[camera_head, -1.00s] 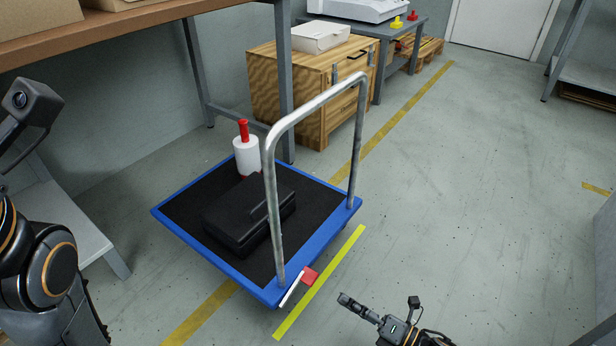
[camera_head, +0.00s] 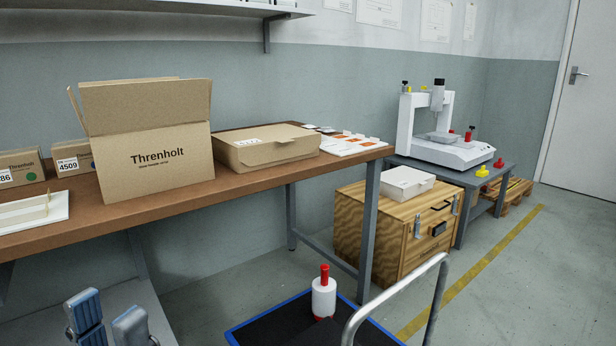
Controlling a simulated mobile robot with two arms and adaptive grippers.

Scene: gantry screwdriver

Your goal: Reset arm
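My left gripper (camera_head: 108,318) shows at the bottom left of the head view, with its two blue-grey finger pads pointing up and standing apart. Nothing is seen between them. It is in front of the brown workbench (camera_head: 250,179) and below its top. The rest of the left arm is out of the picture. My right gripper and arm are not in view.
A blue-edged cart (camera_head: 240,332) with a metal handle (camera_head: 392,290) and a white-and-red bottle (camera_head: 323,297) stands at bottom centre. An open Threnholt carton (camera_head: 158,160) and a closed box (camera_head: 265,148) lie on the workbench. A wooden cabinet (camera_head: 390,245) and white gantry machine (camera_head: 445,150) stand right.

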